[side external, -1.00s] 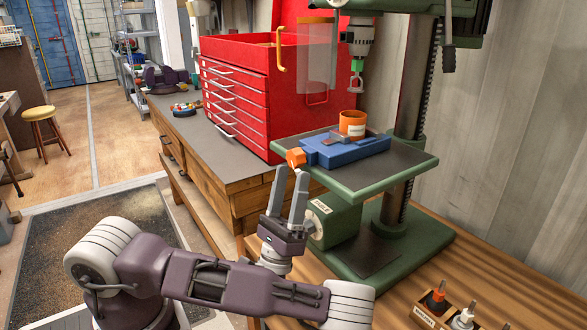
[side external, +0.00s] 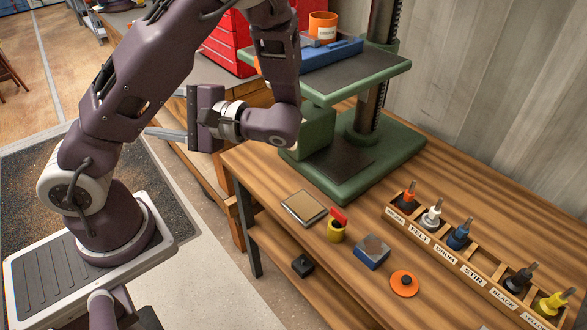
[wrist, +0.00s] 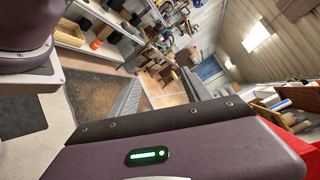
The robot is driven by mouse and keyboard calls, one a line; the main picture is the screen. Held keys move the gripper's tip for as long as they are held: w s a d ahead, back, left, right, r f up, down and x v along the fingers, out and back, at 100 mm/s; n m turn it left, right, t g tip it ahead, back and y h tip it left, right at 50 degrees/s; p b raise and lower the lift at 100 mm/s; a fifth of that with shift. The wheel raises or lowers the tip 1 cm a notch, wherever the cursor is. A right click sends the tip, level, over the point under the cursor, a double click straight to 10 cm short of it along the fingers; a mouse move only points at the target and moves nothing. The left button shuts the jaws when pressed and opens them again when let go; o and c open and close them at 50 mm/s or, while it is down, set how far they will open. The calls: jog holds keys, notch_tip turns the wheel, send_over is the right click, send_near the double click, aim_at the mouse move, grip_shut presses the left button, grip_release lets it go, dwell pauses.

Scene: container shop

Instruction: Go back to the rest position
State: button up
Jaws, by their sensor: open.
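My gripper (side external: 165,131) points left in the side external view, away from the drill press (side external: 350,180). It is held in the air above the floor, to the left of the workbench. In the wrist view my gripper (wrist: 162,80) shows two grey fingers spread apart with nothing between them. My arm is raised and bent, with its wrist hanging in front of the red tool chest (side external: 226,48) and the press table's left end. Part of the fingers is hidden behind my arm in the side external view.
An orange cup (side external: 322,27) stands on the blue vice (side external: 325,58) on the press table (side external: 375,78).

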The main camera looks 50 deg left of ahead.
jog(key=s+d+f+t+h, duration=0.1)
jog(key=s+d+t+h, duration=0.2)
jog(key=d+t+h, duration=0.45)
jog(key=w+d+r+m+t+h, duration=0.2)
jog(key=d+r+t+h, duration=0.4)
jog(key=d+t+h, duration=0.1)
jog(key=shift+w+d+r+t, duration=0.3)
jog(key=shift+d+t, duration=0.15)
jog(key=shift+d, duration=0.1)
dwell(0.5)
